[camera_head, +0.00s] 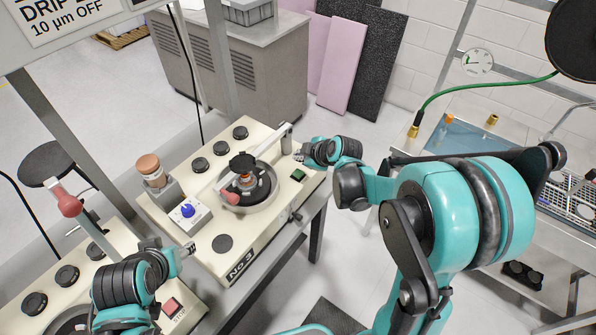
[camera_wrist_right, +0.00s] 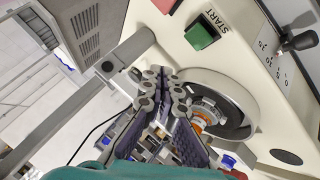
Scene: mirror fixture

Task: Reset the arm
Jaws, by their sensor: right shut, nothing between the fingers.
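I cannot tell whether the fingers touch the machine. The machine's round bowl (camera_head: 262,196) holds a dark round part (camera_head: 243,163) and a red-pink handle (camera_head: 231,198). My left gripper (camera_head: 188,249) is over the lower left machine; its fingers are too small to read.
The neighbouring machine (camera_head: 110,245) has a raised lever with a pink knob (camera_head: 67,203). A blue knob box (camera_head: 187,211) and a brown-capped post (camera_head: 149,165) stand on No.3. A metal cabinet (camera_head: 255,65) is behind, and a steel bench (camera_head: 470,110) stands at right.

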